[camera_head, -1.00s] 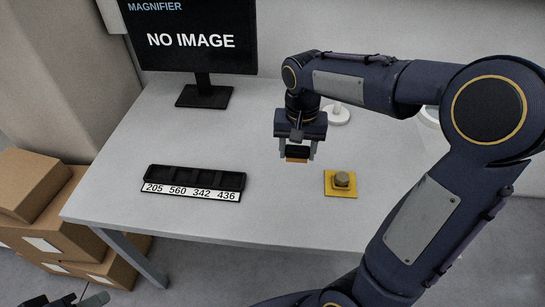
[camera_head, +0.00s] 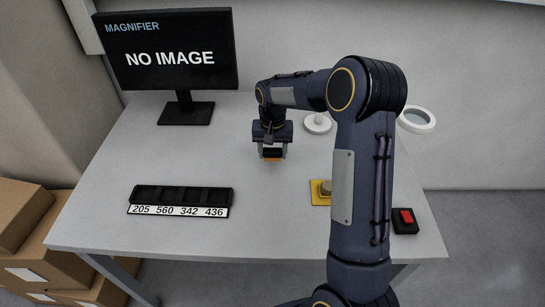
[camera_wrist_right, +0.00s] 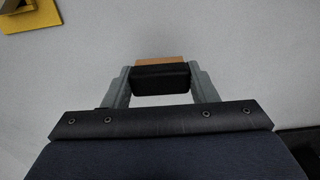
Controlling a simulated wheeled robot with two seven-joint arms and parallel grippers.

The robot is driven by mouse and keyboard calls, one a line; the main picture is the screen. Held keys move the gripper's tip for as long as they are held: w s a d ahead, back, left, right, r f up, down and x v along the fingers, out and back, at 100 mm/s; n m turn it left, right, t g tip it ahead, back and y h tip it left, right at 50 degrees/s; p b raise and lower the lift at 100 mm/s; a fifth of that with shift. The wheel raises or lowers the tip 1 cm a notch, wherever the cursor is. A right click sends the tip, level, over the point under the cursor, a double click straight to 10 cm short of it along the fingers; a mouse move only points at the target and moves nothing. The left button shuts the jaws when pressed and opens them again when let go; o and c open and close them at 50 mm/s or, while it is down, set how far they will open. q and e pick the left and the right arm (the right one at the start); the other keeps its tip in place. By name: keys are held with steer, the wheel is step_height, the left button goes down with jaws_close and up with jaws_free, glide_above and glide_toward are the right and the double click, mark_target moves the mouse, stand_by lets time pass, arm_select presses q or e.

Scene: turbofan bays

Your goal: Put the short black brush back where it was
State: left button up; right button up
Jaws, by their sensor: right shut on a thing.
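The short black brush (camera_wrist_right: 160,78) is a black block with an orange-brown strip along its far side. My right gripper (camera_head: 271,153) is shut on it and holds it over the white table (camera_head: 110,175), right of the monitor stand. The wrist view shows the brush between both fingers of this gripper (camera_wrist_right: 160,82). Its height above the table is hard to tell. A yellow square pad (camera_head: 320,194) with a brown-grey knob (camera_head: 326,186) on it lies right of the gripper, partly hidden by my arm. My left gripper is not in view.
A black tray (camera_head: 182,193) with several slots, labelled 205 560 342 436, lies at the front left. A monitor (camera_head: 168,50) stands behind. A white round stand (camera_head: 317,124), a magnifier ring (camera_head: 416,119) and a black box with a red switch (camera_head: 404,220) are to the right. Boxes stand left.

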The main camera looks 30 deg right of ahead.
mark_target(273, 158)
steer(key=shift+f, duration=1.55)
steer(key=shift+f, duration=0.1)
steer(key=shift+f, duration=0.15)
steer(key=o, duration=0.9)
